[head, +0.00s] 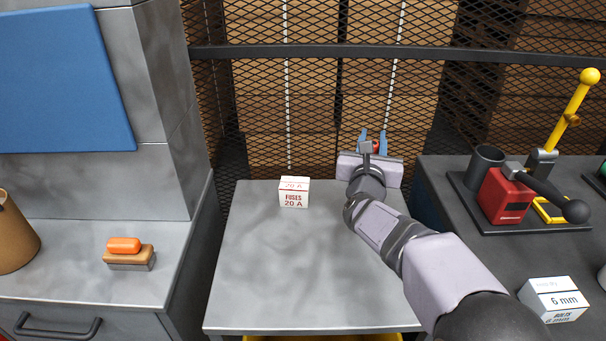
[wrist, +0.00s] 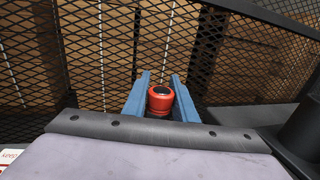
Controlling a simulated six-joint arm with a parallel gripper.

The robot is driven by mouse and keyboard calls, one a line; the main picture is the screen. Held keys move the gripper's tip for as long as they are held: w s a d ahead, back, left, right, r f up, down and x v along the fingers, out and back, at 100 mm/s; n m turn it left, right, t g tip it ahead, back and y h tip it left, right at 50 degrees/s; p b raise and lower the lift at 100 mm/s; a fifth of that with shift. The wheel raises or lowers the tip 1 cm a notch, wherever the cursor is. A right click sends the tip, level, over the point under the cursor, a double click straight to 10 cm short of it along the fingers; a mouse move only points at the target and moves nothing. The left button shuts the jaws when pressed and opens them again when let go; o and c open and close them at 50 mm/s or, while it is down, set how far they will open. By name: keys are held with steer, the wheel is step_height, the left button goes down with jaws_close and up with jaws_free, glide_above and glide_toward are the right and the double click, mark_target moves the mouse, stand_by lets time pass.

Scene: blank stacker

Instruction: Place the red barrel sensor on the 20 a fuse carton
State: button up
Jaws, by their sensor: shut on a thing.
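The 20 A fuse carton (head: 294,192) is a small white box with red lettering, upright near the back of the grey table. My gripper (head: 373,140) is to the right of the carton, over the back right of the table, with its blue fingers pointing away towards the mesh. In the head view the sensor is mostly hidden, and only a bit of red shows between the fingers.
A black mesh fence (head: 300,100) stands behind the grey table (head: 290,270). On the right bench are a red press with a yellow lever (head: 508,196) and a bolts box (head: 553,299). A brush (head: 129,256) lies on the left bench. The table's front is clear.

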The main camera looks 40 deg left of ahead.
steer(key=shift+s+a+r+n+g+y+p, duration=0.35)
steer(key=shift+s+a+r+p, duration=1.1)
steer(key=shift+s+a, duration=1.7)
steer(key=shift+s+a+r+n+g+y+p, duration=0.35)
steer(key=shift+s+a+r+p, duration=1.05)
steer(key=shift+s+a, duration=1.75)
step_height(320, 180, down, 10)
steer(key=shift+p, duration=0.4)
steer(key=shift+f+b, duration=0.25)
steer(key=shift+b, duration=0.1)
steer(key=o, duration=1.1)
steer(key=shift+c, duration=0.2)
steer(key=shift+r+p, duration=0.25)
steer(key=shift+p, duration=0.15)
